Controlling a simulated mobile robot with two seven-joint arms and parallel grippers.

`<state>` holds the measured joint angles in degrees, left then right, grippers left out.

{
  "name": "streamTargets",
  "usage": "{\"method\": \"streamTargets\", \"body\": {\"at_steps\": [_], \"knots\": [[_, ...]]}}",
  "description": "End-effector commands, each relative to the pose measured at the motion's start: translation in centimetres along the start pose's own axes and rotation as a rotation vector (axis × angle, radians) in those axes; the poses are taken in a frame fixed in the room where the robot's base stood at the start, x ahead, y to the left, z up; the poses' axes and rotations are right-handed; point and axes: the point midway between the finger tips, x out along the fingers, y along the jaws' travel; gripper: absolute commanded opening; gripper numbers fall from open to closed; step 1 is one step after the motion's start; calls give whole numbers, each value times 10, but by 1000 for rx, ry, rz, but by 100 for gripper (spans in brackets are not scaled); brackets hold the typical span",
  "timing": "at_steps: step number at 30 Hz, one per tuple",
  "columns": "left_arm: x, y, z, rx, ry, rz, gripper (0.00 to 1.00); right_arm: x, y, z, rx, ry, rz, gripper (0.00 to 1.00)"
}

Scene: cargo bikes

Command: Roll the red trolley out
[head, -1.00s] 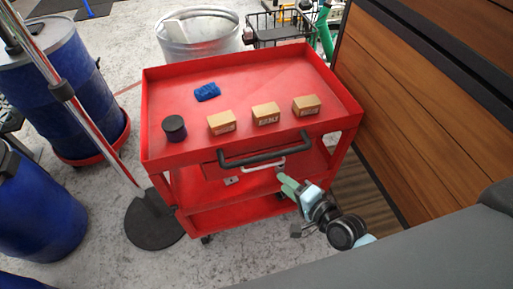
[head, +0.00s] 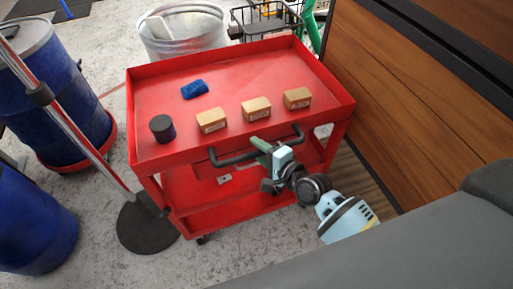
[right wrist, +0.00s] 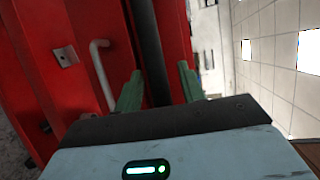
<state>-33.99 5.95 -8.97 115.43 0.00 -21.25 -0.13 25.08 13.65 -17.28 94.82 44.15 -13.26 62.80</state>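The red trolley (head: 235,75) stands in the middle of the head view, with a black push handle (head: 234,160) on its near side. My right gripper (head: 264,145) is at the right part of this handle. In the right wrist view the black handle bar (right wrist: 150,50) runs between the two green fingertips, with gaps at both sides, so the gripper (right wrist: 159,85) is open around it. A white drawer handle (right wrist: 101,72) and the red trolley front show to the left there. My left gripper is not in view.
On the trolley top are several small boxes (head: 256,109), a dark can (head: 162,128) and a blue cloth-like item (head: 194,89). A pole on a black round base (head: 146,228) and blue barrels (head: 62,95) stand left. A wooden-panelled wall (head: 410,85) is close right.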

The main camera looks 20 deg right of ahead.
Motion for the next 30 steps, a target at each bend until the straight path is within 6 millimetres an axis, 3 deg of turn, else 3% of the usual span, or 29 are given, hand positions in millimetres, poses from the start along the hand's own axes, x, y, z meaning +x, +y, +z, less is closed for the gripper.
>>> {"method": "streamTargets", "body": {"at_steps": [13,22,30], "knots": [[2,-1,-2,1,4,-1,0,11,0,0,-1,0,0,38],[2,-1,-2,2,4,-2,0,11,0,0,-1,0,0,0],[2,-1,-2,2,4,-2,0,10,0,0,-1,0,-1,0]]}}
